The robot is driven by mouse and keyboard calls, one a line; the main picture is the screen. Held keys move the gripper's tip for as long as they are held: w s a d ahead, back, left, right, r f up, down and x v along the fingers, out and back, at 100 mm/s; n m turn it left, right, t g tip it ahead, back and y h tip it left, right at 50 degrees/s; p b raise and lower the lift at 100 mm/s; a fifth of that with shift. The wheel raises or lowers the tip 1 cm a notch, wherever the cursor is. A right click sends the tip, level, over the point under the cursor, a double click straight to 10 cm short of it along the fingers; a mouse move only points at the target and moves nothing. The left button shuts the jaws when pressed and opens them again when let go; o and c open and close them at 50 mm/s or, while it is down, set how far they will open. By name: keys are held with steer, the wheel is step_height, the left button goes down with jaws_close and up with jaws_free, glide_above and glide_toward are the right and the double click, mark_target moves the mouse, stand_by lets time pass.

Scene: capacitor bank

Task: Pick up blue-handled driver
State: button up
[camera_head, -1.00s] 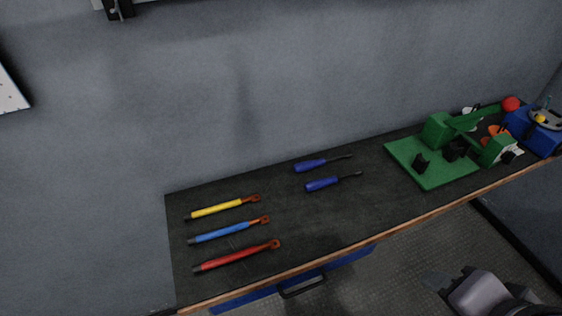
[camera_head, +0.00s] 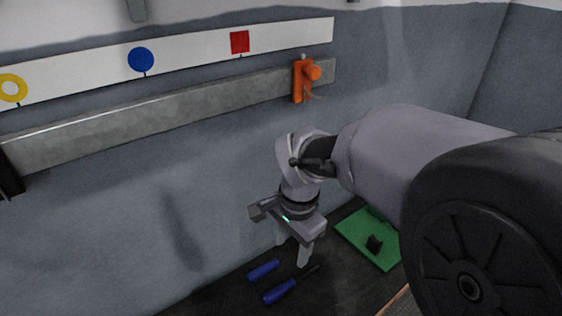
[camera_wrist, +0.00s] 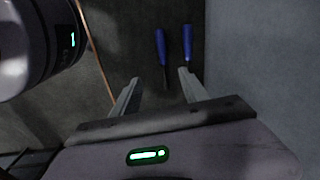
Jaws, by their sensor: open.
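Two blue-handled drivers lie side by side on the dark bench. The one nearer the wall (camera_head: 263,270) shows its handle, with its shaft end near my fingers; it is on the right in the wrist view (camera_wrist: 187,32). The one nearer the bench's front edge (camera_head: 280,291) shows handle and dark shaft; it is on the left in the wrist view (camera_wrist: 160,45). My gripper (camera_head: 291,254) points down above the drivers' shaft side, open and empty. In the wrist view its fingers (camera_wrist: 159,76) stand apart, and the left driver's shaft tip points between them.
A green fixture board (camera_head: 372,240) with a black block lies right of my gripper, partly behind my arm. The wall is close behind the drivers. An orange fitting (camera_head: 305,78) sits on a grey rail (camera_head: 160,118) above. The bench's front edge (camera_wrist: 98,55) shows at left in the wrist view.

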mark_target(281, 287)
steer(key=shift+m+g+h, duration=0.3)
steer(key=shift+m+g, duration=0.1)
steer(key=shift+m, duration=0.1)
steer(key=f+b, duration=0.1)
steer(key=f, duration=0.5)
steer(key=w+a+f+b, duration=0.1)
steer(key=f+b, duration=0.1)
steer(key=f, duration=0.5)
steer(key=a+f+b, duration=0.1)
steer(key=f+b, duration=0.1)
steer(key=f, duration=0.5)
steer(key=shift+w, duration=0.3)
steer(key=shift+r, duration=0.1)
steer(key=shift+c, duration=0.4)
jaws_close()
